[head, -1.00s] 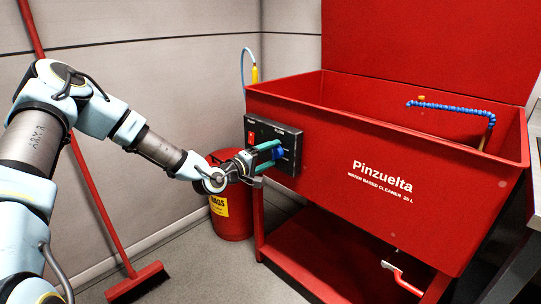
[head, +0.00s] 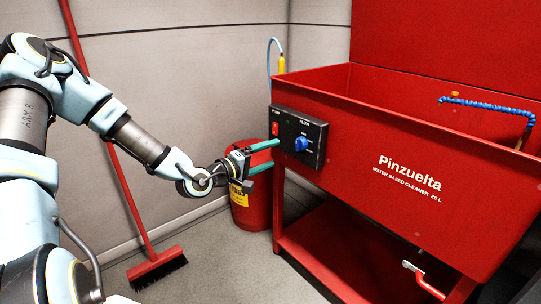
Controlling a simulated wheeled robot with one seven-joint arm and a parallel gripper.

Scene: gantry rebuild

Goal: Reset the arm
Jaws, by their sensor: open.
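My gripper (head: 264,158) is at the end of my arm in the head view, left of the washer's control panel. Its two green fingers are apart with nothing visible between them. The black control panel (head: 288,127) is on the left end of the red parts washer (head: 400,165). It carries a red switch (head: 275,129) and a blue knob (head: 301,144). The fingertips are left of the knob, apart from it. The upper fingertip overlaps the panel's lower left in the picture; I cannot tell whether it touches.
A red bin (head: 252,208) stands behind and below my gripper. A red broom (head: 157,262) leans against the wall at the left. A blue hose (head: 488,106) arches over the washer basin, and a red-handled valve (head: 424,282) is below. Grey floor is clear in front.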

